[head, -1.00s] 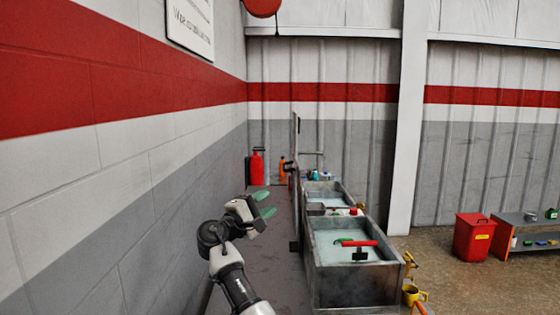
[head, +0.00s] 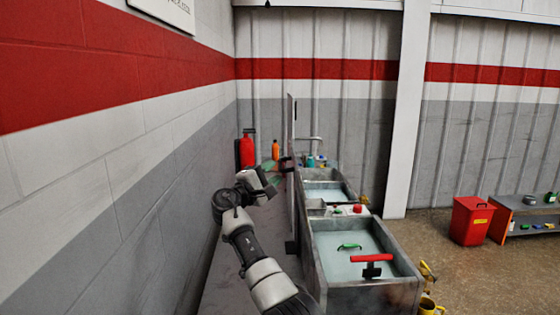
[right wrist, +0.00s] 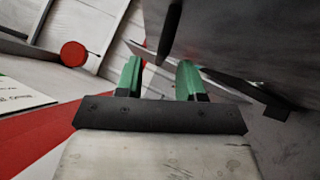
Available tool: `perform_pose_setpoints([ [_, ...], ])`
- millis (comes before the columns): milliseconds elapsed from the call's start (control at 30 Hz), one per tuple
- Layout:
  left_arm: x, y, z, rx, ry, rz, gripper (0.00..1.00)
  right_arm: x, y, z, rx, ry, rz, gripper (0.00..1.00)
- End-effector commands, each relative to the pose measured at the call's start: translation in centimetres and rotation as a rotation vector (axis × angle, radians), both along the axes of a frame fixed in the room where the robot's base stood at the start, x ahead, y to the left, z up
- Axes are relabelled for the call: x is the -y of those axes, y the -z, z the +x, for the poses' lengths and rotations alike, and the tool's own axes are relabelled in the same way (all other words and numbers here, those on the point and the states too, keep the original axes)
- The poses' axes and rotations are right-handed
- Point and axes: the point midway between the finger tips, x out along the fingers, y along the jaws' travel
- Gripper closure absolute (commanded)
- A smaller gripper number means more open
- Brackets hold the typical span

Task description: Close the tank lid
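The tank lid (head: 291,130) stands open and upright behind the near tank (head: 385,292), seen almost edge-on as a thin grey panel. A small dark part (head: 287,163) sticks out on its left side. My right gripper (head: 273,182) is just left of the lid, its green fingertips pointing towards it. In the right wrist view the two green fingers (right wrist: 158,75) are apart with nothing between them. A large grey surface, probably the lid (right wrist: 240,40), fills the upper right there, with a dark bar in front of it. My left gripper is out of view.
The near tank holds pale liquid, a red-handled tool (head: 371,262) and a green handle (head: 349,246). A second basin (head: 330,186) lies behind. A red extinguisher (head: 247,150) and an orange bottle (head: 275,150) stand at the back. The brick wall (head: 100,200) is close on the left.

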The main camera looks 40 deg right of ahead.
Motion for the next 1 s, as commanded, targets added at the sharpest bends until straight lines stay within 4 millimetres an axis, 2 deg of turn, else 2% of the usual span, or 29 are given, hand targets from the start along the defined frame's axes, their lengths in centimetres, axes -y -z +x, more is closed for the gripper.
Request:
perform_pose_setpoints([
  [100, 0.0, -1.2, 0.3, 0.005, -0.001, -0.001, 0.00, 2.0, -0.8, 0.2, -0.003, 0.002, 0.000, 0.62],
  [233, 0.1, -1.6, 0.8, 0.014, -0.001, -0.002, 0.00, 3.3, -1.1, 0.4, -0.001, 0.002, -0.001, 0.62],
  [600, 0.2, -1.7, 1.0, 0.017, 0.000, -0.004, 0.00, 3.9, -1.0, 0.5, 0.000, 0.000, 0.000, 0.62],
  [667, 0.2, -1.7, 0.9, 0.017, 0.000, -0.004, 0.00, 3.9, -1.0, 0.5, 0.000, 0.000, 0.000, 0.68],
  [867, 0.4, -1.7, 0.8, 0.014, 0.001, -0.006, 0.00, 3.9, -1.0, 0.5, 0.000, 0.000, 0.000, 0.99],
  [1000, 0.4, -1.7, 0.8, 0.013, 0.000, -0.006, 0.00, 3.9, -1.0, 0.5, 0.000, 0.000, 0.000, 1.00],
])
